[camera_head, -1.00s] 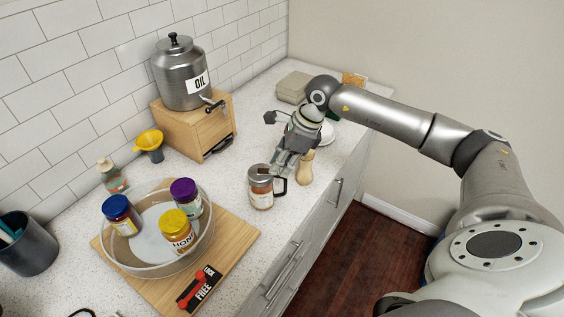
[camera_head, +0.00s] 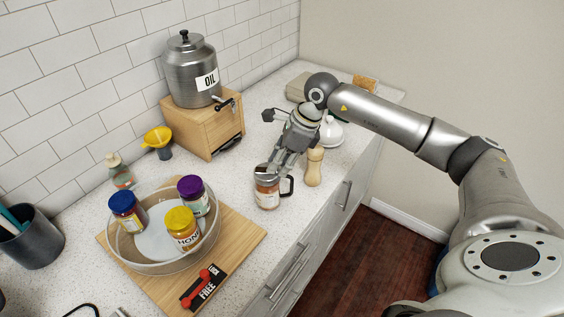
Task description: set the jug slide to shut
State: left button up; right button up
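The jug (camera_head: 267,193) is a small glass jar with a metal lid, a pale label and a black handle on its right. It stands upright on the counter, right of the wooden board. My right gripper (camera_head: 274,170) reaches down from the upper right, with its fingertips at the jug's lid. Its fingers cover part of the lid, so the slide and its position cannot be made out. I cannot tell whether the fingers touch the lid or how far apart they are. My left gripper is not in view.
A wooden pepper mill (camera_head: 314,167) stands close right of the jug. A round tray (camera_head: 118,243) with several jars sits on the wooden board (camera_head: 240,238), by a red-and-black lock sign (camera_head: 204,287). The oil dispenser (camera_head: 190,72) stands on a wooden box (camera_head: 203,125) behind.

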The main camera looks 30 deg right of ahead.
jog(key=shift+o, duration=1.2)
jog(key=shift+r, duration=0.1)
jog(key=v, duration=1.2)
jog(key=shift+a, duration=0.15)
